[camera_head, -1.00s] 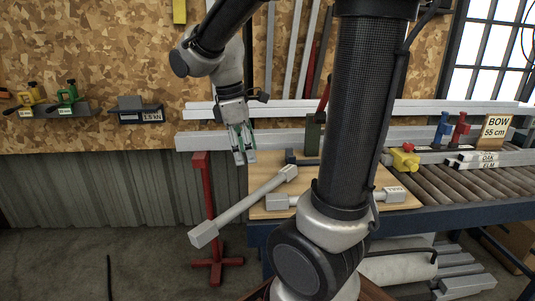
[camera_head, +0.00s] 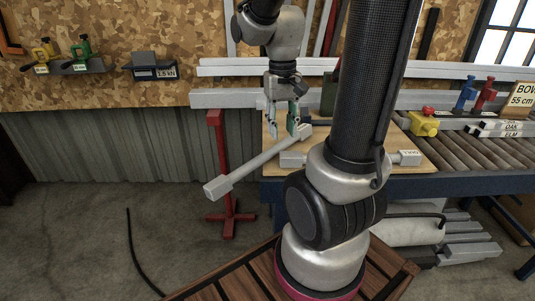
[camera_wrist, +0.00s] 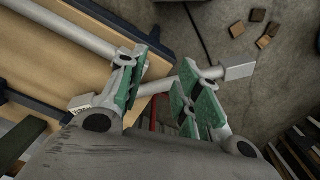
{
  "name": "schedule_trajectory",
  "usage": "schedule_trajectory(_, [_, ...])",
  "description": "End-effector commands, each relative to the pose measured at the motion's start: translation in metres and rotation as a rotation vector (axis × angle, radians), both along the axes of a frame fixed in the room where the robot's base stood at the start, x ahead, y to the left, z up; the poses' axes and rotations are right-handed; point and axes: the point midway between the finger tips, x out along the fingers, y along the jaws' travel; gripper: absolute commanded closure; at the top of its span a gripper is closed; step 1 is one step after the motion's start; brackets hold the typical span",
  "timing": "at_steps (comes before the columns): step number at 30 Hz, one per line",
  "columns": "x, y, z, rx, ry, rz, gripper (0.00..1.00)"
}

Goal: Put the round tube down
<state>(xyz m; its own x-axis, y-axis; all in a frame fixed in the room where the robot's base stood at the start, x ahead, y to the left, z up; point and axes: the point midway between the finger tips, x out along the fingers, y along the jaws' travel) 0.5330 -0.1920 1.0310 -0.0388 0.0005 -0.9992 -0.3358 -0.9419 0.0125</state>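A pale grey tube with square end blocks (camera_head: 255,163) lies slantwise, one end at the wooden table top (camera_head: 270,162) and the other sticking out past the red stand (camera_head: 218,160). A second, similar tube (camera_head: 345,159) lies on the table, partly hidden behind my arm. I cannot tell for sure which is the round tube. My gripper (camera_head: 281,128), with green pads, points down by the slanted tube's table end. In the wrist view its fingers (camera_wrist: 160,92) are spread, and the slanted tube (camera_wrist: 158,86) passes below the gap. Nothing is clasped.
A roller conveyor (camera_head: 460,150) with a yellow clamp (camera_head: 423,122) and blocks stands at the right. Long pale bars (camera_head: 230,98) run behind the table. A black cable (camera_head: 135,250) lies on the floor at left, where there is free room.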

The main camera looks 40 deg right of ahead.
Motion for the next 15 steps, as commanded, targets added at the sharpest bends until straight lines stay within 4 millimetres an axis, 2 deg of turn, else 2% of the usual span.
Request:
schedule_trajectory(3, [0.026, -0.014, -0.031, -0.004, 0.066, -0.195, 0.66])
schedule_trajectory(8, [0.063, -0.031, -0.066, -0.031, 0.095, -0.514, 0.66])
schedule_trajectory(10, [0.078, -0.035, -0.071, -0.042, 0.076, -0.647, 0.66])
schedule_trajectory(12, [0.091, -0.037, -0.067, -0.046, 0.040, -0.763, 0.66])
schedule_trajectory(15, [0.100, -0.039, -0.064, -0.047, 0.008, -0.899, 0.66])
